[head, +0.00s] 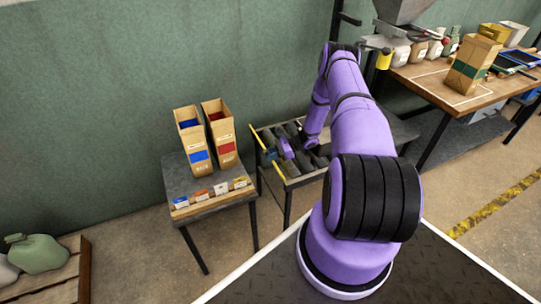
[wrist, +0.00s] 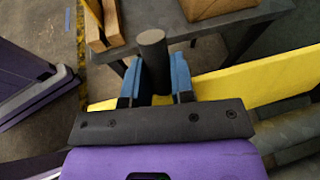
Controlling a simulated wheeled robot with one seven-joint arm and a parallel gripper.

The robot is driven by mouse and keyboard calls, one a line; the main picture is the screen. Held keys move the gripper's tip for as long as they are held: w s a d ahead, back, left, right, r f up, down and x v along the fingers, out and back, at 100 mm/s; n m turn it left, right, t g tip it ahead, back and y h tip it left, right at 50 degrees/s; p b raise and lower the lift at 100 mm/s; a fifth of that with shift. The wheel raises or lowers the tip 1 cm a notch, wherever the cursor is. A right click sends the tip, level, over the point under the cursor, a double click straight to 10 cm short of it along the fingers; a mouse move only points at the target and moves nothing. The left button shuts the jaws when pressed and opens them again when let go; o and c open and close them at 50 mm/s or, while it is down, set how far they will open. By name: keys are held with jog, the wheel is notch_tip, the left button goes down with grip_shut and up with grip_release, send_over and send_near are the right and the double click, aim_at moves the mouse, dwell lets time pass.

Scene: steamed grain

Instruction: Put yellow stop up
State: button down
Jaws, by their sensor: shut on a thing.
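The yellow stop (wrist: 262,80) is a long flat yellow bar crossing behind my fingers in the wrist view. In the head view it is a thin yellow strip (head: 270,157) along the left end of the dark roller stand. My gripper (wrist: 155,84) has its two blue fingers closed around a dark grey round handle (wrist: 153,48), right at the yellow bar. How the handle joins the bar is hidden by my fingers. In the head view my gripper (head: 287,148) is small and partly hidden at the stand's left end.
A small table (head: 208,203) with two open paper bags (head: 191,140) and several small labelled cards stands close to the left of the roller stand. A wooden bench (head: 440,76) with a hopper (head: 402,10) stands at the right. Open floor (head: 135,250) lies at the lower left.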

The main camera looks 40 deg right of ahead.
jog(key=c, duration=1.2)
grip_release()
jog(key=shift+c, duration=0.2)
jog(key=shift+d, duration=0.15)
jog(key=v, duration=1)
jog(key=shift+s+d, duration=0.2)
jog(key=shift+o, duration=0.4)
jog(key=shift+r, duration=0.1)
